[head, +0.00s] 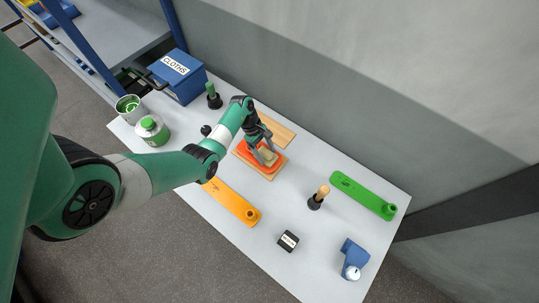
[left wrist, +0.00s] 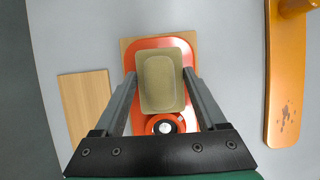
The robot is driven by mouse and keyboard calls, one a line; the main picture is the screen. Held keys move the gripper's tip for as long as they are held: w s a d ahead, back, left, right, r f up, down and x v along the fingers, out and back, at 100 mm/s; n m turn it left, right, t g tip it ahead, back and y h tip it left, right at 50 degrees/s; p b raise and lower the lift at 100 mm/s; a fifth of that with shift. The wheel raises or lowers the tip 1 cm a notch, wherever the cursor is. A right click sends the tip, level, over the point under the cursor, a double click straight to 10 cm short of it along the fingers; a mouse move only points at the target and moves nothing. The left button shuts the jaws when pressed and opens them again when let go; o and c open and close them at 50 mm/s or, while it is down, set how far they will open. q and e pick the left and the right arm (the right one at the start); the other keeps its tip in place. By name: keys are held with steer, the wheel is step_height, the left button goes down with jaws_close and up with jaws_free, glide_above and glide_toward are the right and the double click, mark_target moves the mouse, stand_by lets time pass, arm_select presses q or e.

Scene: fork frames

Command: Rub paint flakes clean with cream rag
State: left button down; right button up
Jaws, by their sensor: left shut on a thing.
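My left gripper (head: 266,152) is shut on the cream rag (left wrist: 160,84), a tan, rounded block-like pad. It also shows in the head view (head: 268,155), partly behind the fingers. The rag is over a red-orange piece (head: 248,155) on a wooden board (head: 270,174); I cannot tell whether they touch. An orange frame part (head: 236,206) lies in front of the board. In the left wrist view, dark paint flakes (left wrist: 286,117) show on this orange part (left wrist: 281,65), right of the gripper. My right gripper is not in view.
A bare wooden board (head: 277,130) lies behind. A green part (head: 360,194), black-and-tan brush (head: 318,197), black box (head: 288,241) and blue device (head: 354,258) stand right. A green-capped jar (head: 152,130), tin (head: 130,107) and blue cloths box (head: 179,77) are left.

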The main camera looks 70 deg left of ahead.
mark_target(278, 166)
arm_select(q)
steer(key=shift+s+a+r, duration=0.1)
steer(key=shift+s+a, duration=0.15)
steer(key=shift+a, duration=0.3)
steer(key=shift+w+d+r+p, duration=0.2)
steer(key=shift+d+p, duration=0.1)
steer(key=shift+p, duration=0.25)
steer(key=shift+w+d+p, duration=0.2)
steer(key=shift+d+p, duration=0.1)
steer(key=shift+p, duration=0.05)
steer(key=shift+w+d, duration=0.2)
steer(key=shift+d, duration=0.2)
steer(key=shift+w+d+f, duration=0.15)
steer(key=shift+w+d, duration=0.4)
steer(key=shift+d, duration=0.2)
steer(key=shift+w+d+f, duration=0.1)
steer(key=shift+w+d, duration=0.45)
steer(key=shift+d, duration=0.15)
steer(key=shift+p, duration=0.3)
step_height(278, 166, up, 6)
steer(key=p, duration=0.6)
